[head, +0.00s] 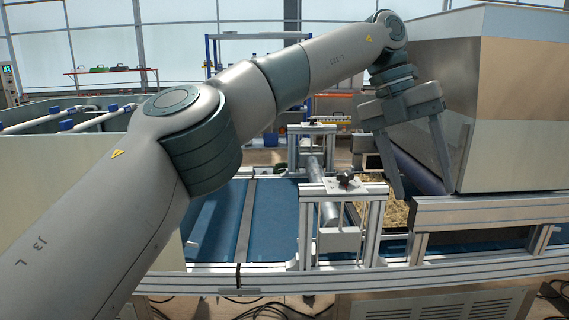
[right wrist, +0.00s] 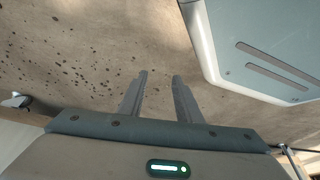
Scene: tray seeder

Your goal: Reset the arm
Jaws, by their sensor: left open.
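My left arm (head: 285,85) reaches across the head view from the lower left to the upper right. My left gripper (head: 424,193) hangs at its end with two fingers spread apart, pointing down. It holds nothing and is in front of the hopper's left side, above the conveyor. My right gripper (right wrist: 160,75) shows only in the right wrist view. Its two fingers are apart with nothing between them, over a brown, dark-spotted surface. The right arm is not in the head view.
A large metal hopper (head: 515,105) stands at the right, close to my left gripper. A blue conveyor belt (head: 275,215) with metal frames (head: 340,195) runs below. A grey panel (right wrist: 265,50) is at the upper right of the right wrist view.

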